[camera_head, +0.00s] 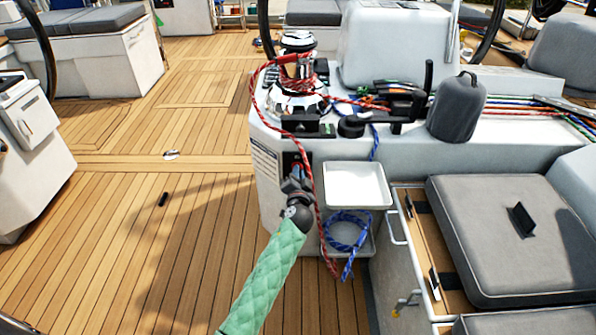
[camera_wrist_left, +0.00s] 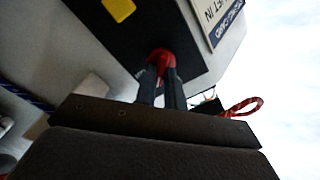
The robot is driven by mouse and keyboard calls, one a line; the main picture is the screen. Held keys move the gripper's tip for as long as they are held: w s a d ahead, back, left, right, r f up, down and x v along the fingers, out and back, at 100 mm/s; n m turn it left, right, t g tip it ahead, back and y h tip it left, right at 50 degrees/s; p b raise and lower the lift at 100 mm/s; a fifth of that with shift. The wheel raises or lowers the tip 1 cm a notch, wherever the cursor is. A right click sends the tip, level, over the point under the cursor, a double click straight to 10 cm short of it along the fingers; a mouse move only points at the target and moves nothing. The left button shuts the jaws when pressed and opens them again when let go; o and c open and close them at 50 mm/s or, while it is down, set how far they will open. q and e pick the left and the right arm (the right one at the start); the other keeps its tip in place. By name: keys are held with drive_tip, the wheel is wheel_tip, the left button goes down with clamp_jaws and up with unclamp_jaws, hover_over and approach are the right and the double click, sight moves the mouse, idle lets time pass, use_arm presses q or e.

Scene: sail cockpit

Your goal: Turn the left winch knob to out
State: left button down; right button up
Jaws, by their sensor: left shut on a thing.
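The red knob (camera_wrist_left: 162,61) sits on a black panel (camera_wrist_left: 190,45) in the left wrist view. My left gripper (camera_wrist_left: 161,84) has its two dark fingers closed around the knob. In the head view, my left gripper (camera_head: 297,172), on a green-sleeved arm, reaches the black panel (camera_head: 291,160) on the console's end face, below the winch. It largely hides the knob there. I cannot read the knob's setting. The silver winch (camera_head: 297,103) stands above with red rope wrapped around it. My right gripper is in neither view.
Red rope (camera_head: 316,190) hangs down close beside my left gripper. White trays (camera_head: 357,185) with a coiled blue rope (camera_head: 346,235) are to the right. A grey cushioned bench (camera_head: 505,235) stands farther right. The wooden deck (camera_head: 110,240) at left is mostly clear.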

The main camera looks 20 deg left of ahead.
use_arm(q)
drive_tip(key=shift+d+f+m+p, duration=0.1)
drive_tip(key=shift+m+p, duration=0.85)
drive_tip(key=shift+m, duration=1.2)
drive_tip(key=shift+d+f+m+p, duration=0.1)
drive_tip(key=shift+m+p, duration=0.8)
drive_tip(key=shift+m, duration=1.25)
drive_tip(key=c, duration=1.5)
unclamp_jaws()
drive_tip(key=shift+f, duration=0.1)
